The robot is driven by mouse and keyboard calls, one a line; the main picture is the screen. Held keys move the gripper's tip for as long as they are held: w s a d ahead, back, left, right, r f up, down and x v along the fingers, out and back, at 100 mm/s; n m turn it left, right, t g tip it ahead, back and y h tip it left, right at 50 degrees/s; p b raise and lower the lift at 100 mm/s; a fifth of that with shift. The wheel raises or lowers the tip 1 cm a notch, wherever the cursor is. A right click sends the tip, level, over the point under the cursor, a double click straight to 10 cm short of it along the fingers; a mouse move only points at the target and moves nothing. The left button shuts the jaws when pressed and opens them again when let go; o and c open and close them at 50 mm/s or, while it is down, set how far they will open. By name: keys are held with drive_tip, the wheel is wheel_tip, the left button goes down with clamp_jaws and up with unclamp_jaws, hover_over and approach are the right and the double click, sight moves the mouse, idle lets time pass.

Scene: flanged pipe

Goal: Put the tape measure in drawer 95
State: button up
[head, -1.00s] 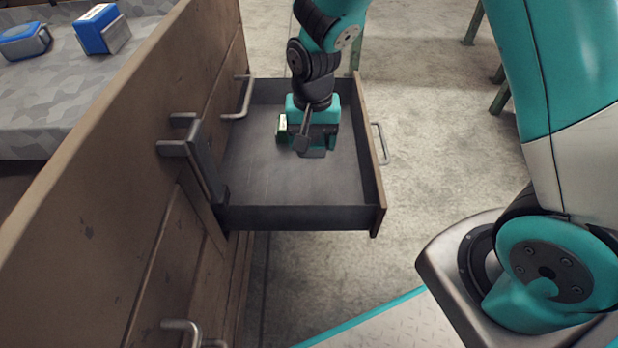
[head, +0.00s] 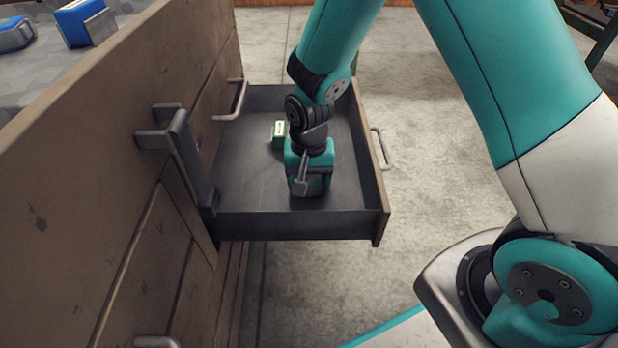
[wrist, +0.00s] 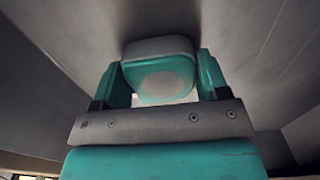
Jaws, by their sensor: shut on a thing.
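My gripper (head: 308,188) is low inside an open drawer (head: 300,224), near its wall closest to the camera. In the wrist view, the fingers of my gripper (wrist: 162,75) are shut on a rounded grey and teal tape measure (wrist: 165,86) with a pale round disc. In the head view my gripper hides the tape measure. I cannot tell whether it touches the drawer floor. No number is readable on the drawer.
A small green box (head: 279,134) lies in the drawer, beyond my gripper. The rest of the drawer floor is bare. The wooden cabinet (head: 90,190) with grey handles stands on the left. Blue items, one a blue box (head: 84,22), are on its top.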

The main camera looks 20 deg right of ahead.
sight(309, 177)
drive_tip(key=o, duration=1)
drive_tip(key=shift+f, duration=0.1)
drive_tip(key=shift+o, duration=0.2)
drive_tip(key=s+a+r+n+y+p, duration=0.1)
drive_tip(key=s+r+n+p, duration=0.15)
drive_tip(key=r, duration=0.85)
drive_tip(key=s+a+r+n+y+p, duration=0.15)
drive_tip(key=s+r+p, duration=0.25)
drive_tip(key=r, duration=0.8)
drive_tip(key=s+a+r+n+y, duration=0.1)
drive_tip(key=s+r+n, duration=0.3)
drive_tip(key=s, duration=0.2)
drive_tip(key=s+a+r+n, duration=0.1)
drive_tip(key=s+r+n, duration=0.2)
drive_tip(key=s, duration=0.4)
drive_tip(key=shift+s+r+n+y, duration=0.3)
drive_tip(key=shift+r+n+y, duration=0.05)
drive_tip(key=shift+r+n, duration=0.05)
